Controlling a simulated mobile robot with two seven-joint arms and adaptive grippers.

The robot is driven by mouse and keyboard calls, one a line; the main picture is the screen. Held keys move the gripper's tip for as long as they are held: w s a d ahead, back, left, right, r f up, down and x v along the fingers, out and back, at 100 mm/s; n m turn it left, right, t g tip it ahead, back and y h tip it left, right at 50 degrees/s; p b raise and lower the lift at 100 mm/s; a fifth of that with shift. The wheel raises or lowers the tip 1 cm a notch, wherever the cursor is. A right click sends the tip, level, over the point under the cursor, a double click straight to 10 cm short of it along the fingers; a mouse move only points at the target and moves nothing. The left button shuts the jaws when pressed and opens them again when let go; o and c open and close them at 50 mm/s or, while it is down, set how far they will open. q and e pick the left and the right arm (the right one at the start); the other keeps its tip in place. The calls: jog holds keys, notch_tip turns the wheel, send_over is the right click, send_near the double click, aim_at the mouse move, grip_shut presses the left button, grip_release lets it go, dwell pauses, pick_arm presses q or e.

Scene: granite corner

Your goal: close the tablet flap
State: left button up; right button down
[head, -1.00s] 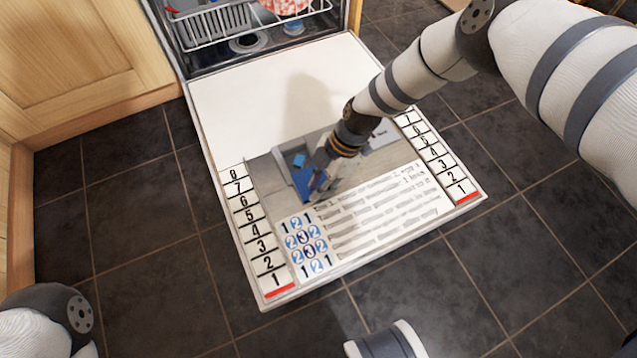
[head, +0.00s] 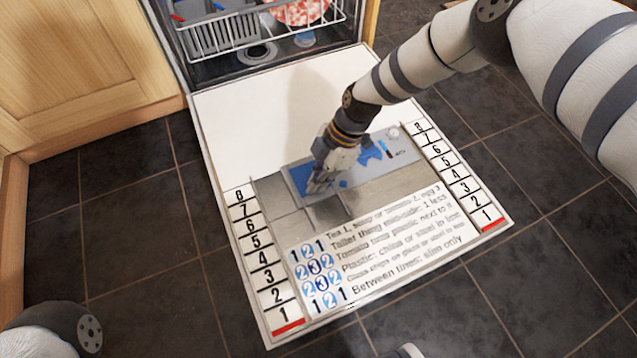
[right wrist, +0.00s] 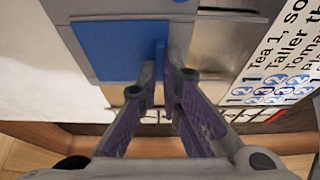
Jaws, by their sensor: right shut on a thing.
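The blue tablet flap (right wrist: 108,50) looks like a flat plate in the grey dispenser panel (head: 395,160) on the open dishwasher door. In the right wrist view a narrow raised blue tab (right wrist: 160,55) stands at the flap's right edge. My right gripper (head: 318,184) is over the left part of the dispenser. In the right wrist view its fingertips (right wrist: 162,76) are shut on the tab. The gripper hides part of the flap in the head view, so I cannot tell whether it is fully closed. My left gripper is out of view.
The open door (head: 270,110) lies flat, with numbered strips at both sides and printed text at the front. The dish rack (head: 225,35) stands behind it. Wooden cabinets (head: 80,75) are at the left. Dark floor tiles (head: 130,260) around the door are clear.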

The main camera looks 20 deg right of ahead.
jog(key=shift+w, duration=0.25)
jog(key=c, duration=1.9)
grip_release()
jog(key=shift+c, duration=0.2)
jog(key=shift+o, duration=0.9)
jog(key=shift+s, duration=0.1)
jog(key=v, duration=1.2)
